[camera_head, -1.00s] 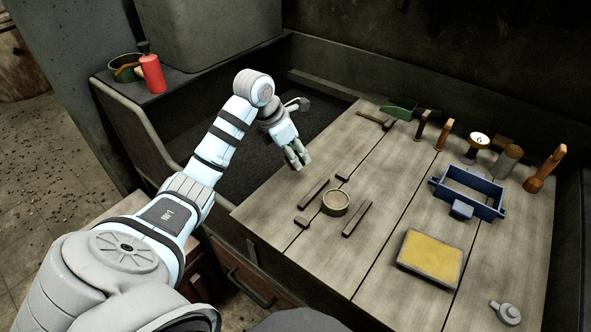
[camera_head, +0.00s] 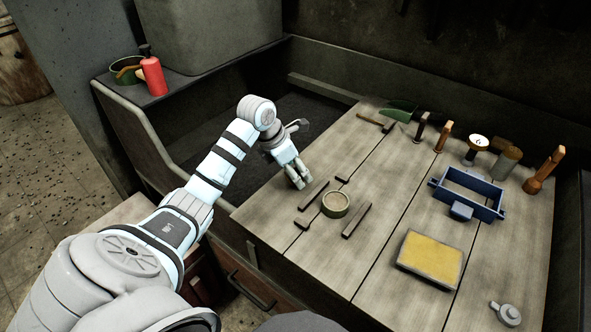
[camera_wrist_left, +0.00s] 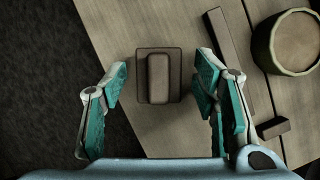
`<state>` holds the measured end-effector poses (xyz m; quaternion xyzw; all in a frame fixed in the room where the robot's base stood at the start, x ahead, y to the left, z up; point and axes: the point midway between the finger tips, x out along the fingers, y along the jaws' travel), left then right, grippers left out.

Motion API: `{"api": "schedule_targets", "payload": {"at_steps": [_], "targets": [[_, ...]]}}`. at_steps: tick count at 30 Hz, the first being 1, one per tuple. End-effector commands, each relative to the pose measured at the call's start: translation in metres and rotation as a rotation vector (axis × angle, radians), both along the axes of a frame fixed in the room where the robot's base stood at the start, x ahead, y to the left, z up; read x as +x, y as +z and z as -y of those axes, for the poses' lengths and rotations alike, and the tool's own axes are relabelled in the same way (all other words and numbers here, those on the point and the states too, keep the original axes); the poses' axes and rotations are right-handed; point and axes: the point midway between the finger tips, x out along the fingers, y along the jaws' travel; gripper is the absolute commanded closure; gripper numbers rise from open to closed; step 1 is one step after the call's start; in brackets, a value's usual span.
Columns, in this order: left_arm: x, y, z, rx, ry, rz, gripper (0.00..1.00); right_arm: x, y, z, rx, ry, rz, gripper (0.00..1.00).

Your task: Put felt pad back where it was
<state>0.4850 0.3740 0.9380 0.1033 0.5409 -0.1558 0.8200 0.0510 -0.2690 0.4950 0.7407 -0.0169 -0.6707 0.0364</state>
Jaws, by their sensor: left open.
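A dark brown square pad with a raised oblong block on top, apparently the felt pad (camera_wrist_left: 158,78), lies flat at the left edge of the wooden table in the left wrist view. My left gripper (camera_wrist_left: 161,88) is open, one finger on each side of the pad, with gaps between. In the head view my left gripper (camera_head: 299,182) is low over the table's left edge and hides the pad. Whether the fingertips are level with the pad I cannot tell. My right gripper is not in view.
Dark bars (camera_head: 313,195) and a round ring-shaped container (camera_head: 335,204) lie close to the right of my left gripper. A blue frame (camera_head: 470,190), a yellow-topped tray (camera_head: 402,262) and several upright tools stand farther right. A dark sand bin (camera_head: 225,150) is on the left.

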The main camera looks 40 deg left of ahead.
Motion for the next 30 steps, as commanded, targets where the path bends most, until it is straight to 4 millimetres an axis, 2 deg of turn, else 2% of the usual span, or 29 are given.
{"api": "schedule_targets", "payload": {"at_steps": [5,12,15,18,30], "targets": [[-0.004,0.015,-0.003,0.002,0.001,0.002,0.46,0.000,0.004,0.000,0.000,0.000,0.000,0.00],[-0.027,0.075,-0.013,0.005,0.001,0.004,0.46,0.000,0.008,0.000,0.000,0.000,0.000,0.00],[-0.036,0.096,-0.016,0.003,0.002,0.002,0.46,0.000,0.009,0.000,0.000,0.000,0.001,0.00],[-0.042,0.109,-0.017,0.001,0.001,0.003,0.46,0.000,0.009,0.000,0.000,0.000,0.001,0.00],[-0.044,0.113,-0.017,0.000,0.001,0.000,0.46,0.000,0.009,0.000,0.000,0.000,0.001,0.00]]}}
